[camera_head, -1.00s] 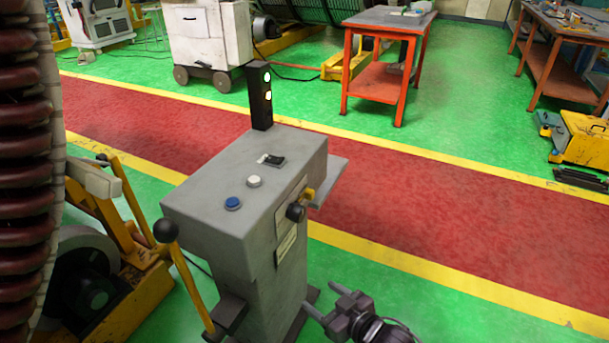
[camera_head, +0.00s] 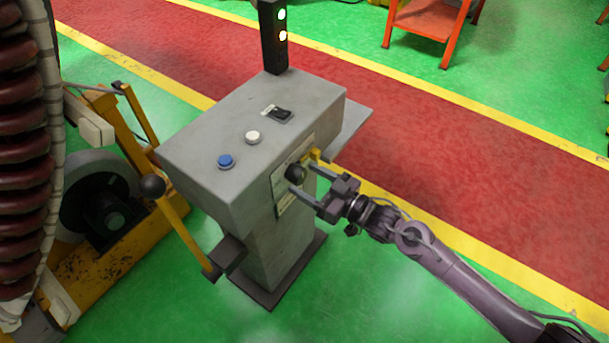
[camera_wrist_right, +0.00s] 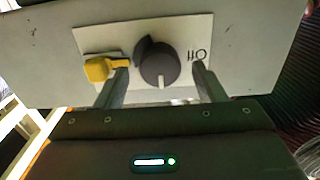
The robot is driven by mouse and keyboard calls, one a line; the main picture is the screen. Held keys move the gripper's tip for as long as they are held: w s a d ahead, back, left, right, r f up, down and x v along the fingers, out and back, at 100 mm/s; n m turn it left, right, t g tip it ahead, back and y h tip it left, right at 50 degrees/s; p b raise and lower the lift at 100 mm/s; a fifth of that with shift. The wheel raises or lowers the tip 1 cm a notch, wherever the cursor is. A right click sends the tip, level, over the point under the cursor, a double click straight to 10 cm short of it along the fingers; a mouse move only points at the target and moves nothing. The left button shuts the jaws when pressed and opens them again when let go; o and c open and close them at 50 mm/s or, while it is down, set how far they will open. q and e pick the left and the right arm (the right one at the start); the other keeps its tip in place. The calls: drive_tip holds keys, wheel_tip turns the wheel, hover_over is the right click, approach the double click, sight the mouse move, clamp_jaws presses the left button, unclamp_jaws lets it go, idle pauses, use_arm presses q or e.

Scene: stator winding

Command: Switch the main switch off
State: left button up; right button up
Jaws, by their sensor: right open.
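The main switch is a dark round knob (camera_head: 295,173) on a pale plate on the side of the grey console (camera_head: 215,125). In the right wrist view the knob (camera_wrist_right: 158,65) shows a white pointer line toward the bottom of the picture. Marks on the plate show to its right. My right gripper (camera_head: 304,176) is open, its fingers pointing at the console. In the wrist view its fingers (camera_wrist_right: 163,82) lie either side of the knob, with gaps; contact is not seen. My left gripper is not in view.
A yellow part (camera_wrist_right: 103,69) sits close beside the left finger in the wrist view. The console top carries a blue button (camera_head: 226,161), a white button (camera_head: 253,137), a black rocker (camera_head: 282,114) and a lamp post (camera_head: 273,40). A ball-topped lever (camera_head: 152,186) stands at left.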

drive_tip(key=shift+x, duration=0.85)
drive_tip(key=c, duration=1)
drive_tip(key=shift+o, duration=0.2)
